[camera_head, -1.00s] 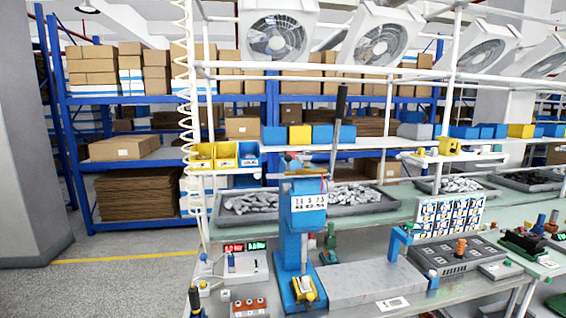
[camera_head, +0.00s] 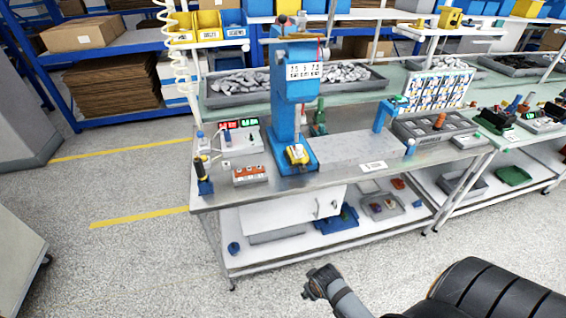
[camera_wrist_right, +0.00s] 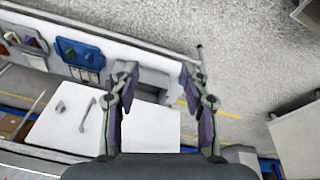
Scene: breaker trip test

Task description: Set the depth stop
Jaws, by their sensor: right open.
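A blue bench press (camera_head: 287,110) stands upright on the workbench, with a white number plate (camera_head: 303,71) on its head. A thin rod with a small red part (camera_head: 325,52) runs along the right side of the head; I cannot tell for sure whether it is the depth stop. A yellow block (camera_head: 298,155) sits on the press base below the spindle. My right gripper (camera_wrist_right: 158,85) is open and empty in the wrist view, over the bench's lower shelf and floor, away from the press. My left gripper is not in view.
Left of the press are a meter box with lit displays (camera_head: 239,134) and a box with red-orange buttons (camera_head: 250,175). A grey slab (camera_head: 350,148) lies to its right. Trays of metal parts (camera_head: 232,90) stand behind.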

